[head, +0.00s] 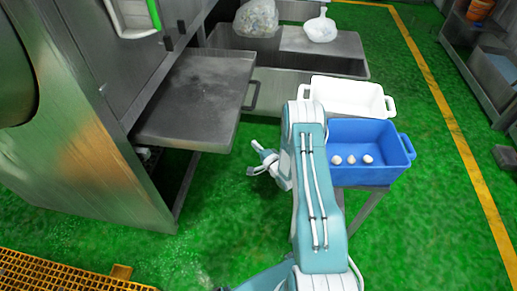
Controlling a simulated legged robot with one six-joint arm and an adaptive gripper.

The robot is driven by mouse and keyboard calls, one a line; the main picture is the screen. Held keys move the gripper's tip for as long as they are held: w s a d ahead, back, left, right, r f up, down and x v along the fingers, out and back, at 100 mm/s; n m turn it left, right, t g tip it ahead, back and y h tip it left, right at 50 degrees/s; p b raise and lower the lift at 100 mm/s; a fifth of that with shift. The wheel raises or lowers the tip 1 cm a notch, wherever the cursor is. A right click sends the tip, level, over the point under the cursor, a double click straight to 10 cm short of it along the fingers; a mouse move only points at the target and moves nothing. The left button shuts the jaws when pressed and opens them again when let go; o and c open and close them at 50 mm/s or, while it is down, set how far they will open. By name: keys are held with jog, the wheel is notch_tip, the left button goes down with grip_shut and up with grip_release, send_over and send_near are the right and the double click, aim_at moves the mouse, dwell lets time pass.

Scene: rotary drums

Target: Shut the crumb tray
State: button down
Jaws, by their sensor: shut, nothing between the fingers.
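The crumb tray (203,97) is a flat grey metal tray that sticks out to the right from the large steel machine. It is pulled out, with a dark handle (251,97) on its right end. My gripper (256,158) is shut and empty. In the picture it is below and slightly right of the tray's right end, apart from it, over the green floor. The fingers are small in this view.
The steel machine (75,150) fills the left side. A blue crate (372,172) with several pale round items and a white crate (347,96) stand to the right of my arm. A steel table (355,66) with bags is behind. Green floor lies between machine and arm.

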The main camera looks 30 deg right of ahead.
aim_at(235, 132)
jog(key=w+a, duration=0.1)
jog(key=w, duration=0.1)
jog(key=w+a, duration=0.1)
jog(key=w, duration=0.1)
jog(key=w+a, duration=0.1)
jog(key=w, duration=0.1)
jog(key=shift+w, duration=0.2)
jog(key=shift+w+a, duration=0.4)
jog(key=shift+a, duration=0.25)
